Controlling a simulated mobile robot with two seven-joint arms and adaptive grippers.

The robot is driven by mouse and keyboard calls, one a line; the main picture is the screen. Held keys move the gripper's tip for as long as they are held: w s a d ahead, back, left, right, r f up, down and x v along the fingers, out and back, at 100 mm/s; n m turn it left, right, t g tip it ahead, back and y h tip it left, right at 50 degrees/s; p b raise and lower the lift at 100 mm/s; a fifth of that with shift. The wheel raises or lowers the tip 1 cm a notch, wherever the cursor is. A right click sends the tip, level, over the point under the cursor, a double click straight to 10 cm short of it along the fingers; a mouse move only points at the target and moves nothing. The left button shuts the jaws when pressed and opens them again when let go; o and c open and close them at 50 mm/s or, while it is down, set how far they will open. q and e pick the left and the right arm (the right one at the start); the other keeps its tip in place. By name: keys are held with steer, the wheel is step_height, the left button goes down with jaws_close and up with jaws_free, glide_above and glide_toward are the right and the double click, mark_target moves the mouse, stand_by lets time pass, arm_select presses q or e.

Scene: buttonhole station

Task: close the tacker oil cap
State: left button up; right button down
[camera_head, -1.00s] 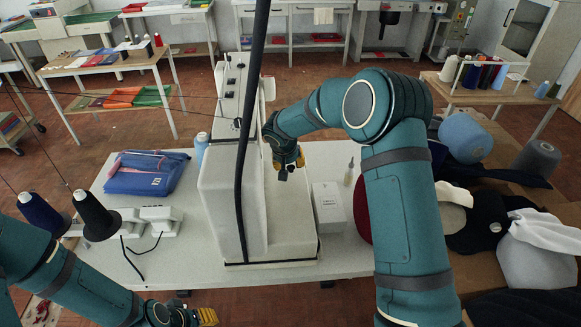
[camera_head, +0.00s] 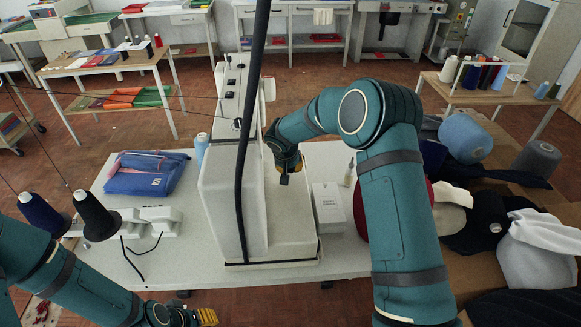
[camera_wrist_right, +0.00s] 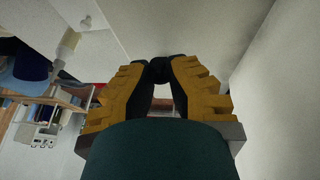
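The tacker (camera_head: 228,180) is the tall white machine at the middle of the table in the head view. My left gripper (camera_head: 207,317) is low at the bottom edge, partly cut off, in front of the table.
A white box (camera_head: 329,207) and a small bottle (camera_head: 349,172) stand right of the machine. A blue pouch (camera_head: 148,173), a pale spool (camera_head: 201,150) and dark thread cones (camera_head: 95,213) are at the left. A black vertical bar (camera_head: 245,150) crosses before the machine.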

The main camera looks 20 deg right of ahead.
steer(key=shift+d, duration=0.1)
steer(key=g+p, duration=0.1)
steer(key=p, duration=0.3)
steer(key=shift+w+d+r+g+y, duration=0.1)
steer(key=shift+w+r+g+y, duration=0.1)
steer(key=shift+w+g+y, duration=0.15)
steer(key=shift+w+f+g+p, duration=0.1)
steer(key=shift+w+g+p, duration=0.1)
steer(key=shift+g+p, duration=0.4)
steer(key=shift+w+d+f+g+y, duration=0.15)
steer(key=shift+g+y, duration=0.1)
steer(key=shift+g, duration=0.3)
steer(key=shift+w+f+g+b, duration=0.1)
steer(key=shift+w+g+b, duration=0.1)
steer(key=shift+g+b, duration=0.35)
steer(key=shift+w+g+y+b, duration=0.2)
steer(key=shift+g+y+b, duration=0.2)
steer(key=shift+g+b, duration=0.4)
